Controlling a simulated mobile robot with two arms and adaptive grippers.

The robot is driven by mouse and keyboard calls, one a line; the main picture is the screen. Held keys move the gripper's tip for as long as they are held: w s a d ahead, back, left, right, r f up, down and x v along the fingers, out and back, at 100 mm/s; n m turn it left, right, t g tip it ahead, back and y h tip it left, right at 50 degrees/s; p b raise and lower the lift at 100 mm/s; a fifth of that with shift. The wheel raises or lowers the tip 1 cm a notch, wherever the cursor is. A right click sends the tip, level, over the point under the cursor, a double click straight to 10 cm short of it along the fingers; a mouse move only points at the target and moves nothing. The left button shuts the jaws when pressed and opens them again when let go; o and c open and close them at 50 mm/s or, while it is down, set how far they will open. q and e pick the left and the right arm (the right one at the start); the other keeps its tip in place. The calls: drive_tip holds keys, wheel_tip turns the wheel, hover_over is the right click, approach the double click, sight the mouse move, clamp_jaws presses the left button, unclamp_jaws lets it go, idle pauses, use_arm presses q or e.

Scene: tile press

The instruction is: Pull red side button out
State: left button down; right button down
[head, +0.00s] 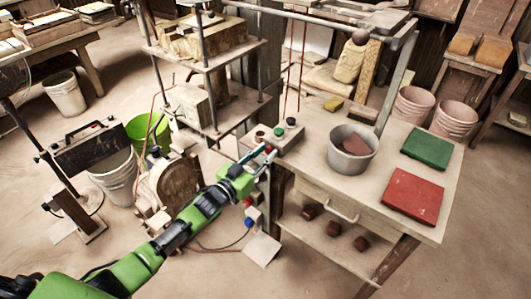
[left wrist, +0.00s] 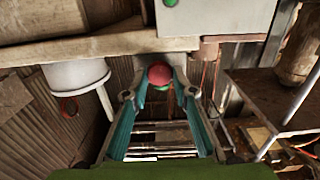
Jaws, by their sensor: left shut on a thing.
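The red side button (left wrist: 159,74) is a round red knob between the fingertips of my left gripper (left wrist: 160,84) in the left wrist view. A bit of green shows just below it. In the head view my left gripper (head: 262,154) reaches the side of the button box (head: 288,142) at the table's left edge, and its teal fingers are closed around the red button (head: 268,149). The fingers partly hide the button, so how far it stands out from the box is hard to tell. My right gripper is not in view.
The box top carries a green button (head: 291,121) and a dark one (head: 279,132). Right of it on the table stand a grey pot (head: 352,161), a green tile (head: 427,149) and a red tile (head: 412,195). A press frame (head: 211,62) rises behind.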

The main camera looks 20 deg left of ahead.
use_arm(q)
drive_tip(key=shift+s+a, duration=0.15)
drive_tip(key=shift+s, duration=0.3)
drive_tip(key=shift+f, duration=0.15)
drive_tip(key=c, duration=1.7)
unclamp_jaws()
drive_tip(key=shift+s, duration=0.15)
drive_tip(key=v, duration=1.2)
drive_tip(key=shift+a, duration=0.1)
